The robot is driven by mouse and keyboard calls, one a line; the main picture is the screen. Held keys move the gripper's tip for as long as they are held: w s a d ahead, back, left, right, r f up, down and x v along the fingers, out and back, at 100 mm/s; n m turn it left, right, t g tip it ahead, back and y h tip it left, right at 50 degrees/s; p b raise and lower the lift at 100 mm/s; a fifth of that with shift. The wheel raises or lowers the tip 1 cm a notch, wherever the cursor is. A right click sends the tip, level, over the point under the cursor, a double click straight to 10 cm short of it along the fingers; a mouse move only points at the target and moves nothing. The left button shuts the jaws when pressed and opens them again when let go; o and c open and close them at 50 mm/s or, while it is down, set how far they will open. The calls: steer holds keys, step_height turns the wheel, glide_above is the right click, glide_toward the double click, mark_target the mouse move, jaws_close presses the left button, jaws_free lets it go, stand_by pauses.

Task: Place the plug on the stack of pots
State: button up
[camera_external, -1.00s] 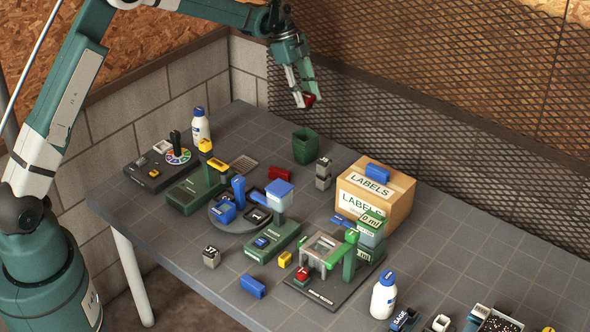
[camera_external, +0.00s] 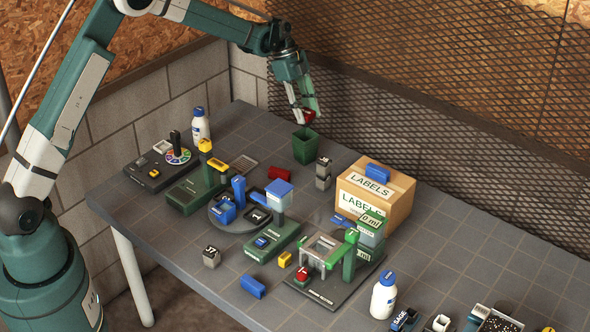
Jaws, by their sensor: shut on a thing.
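My gripper (camera_external: 304,117) is shut on a small red piece (camera_external: 309,116), which may be the plug; its shape is mostly hidden by the fingers. The gripper hangs just above the open green bin (camera_external: 305,146), near the back of the table. A short stack of grey square pots (camera_external: 323,173) stands just in front and right of the bin, and the gripper is above and behind it. A single grey pot marked with a number (camera_external: 211,257) stands apart at the front left.
A cardboard labels box (camera_external: 374,193) with a blue piece (camera_external: 377,173) on top stands right of the stack. A red block (camera_external: 279,174) lies left of it. White bottles (camera_external: 200,125) and green machines (camera_external: 270,242) fill the left and middle. A mesh wall (camera_external: 420,150) runs behind.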

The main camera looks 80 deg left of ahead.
steer(key=shift+f, duration=1.85)
steer(key=shift+f, duration=0.15)
steer(key=o, duration=0.9)
steer(key=shift+r, duration=0.2)
steer(key=v, duration=1.2)
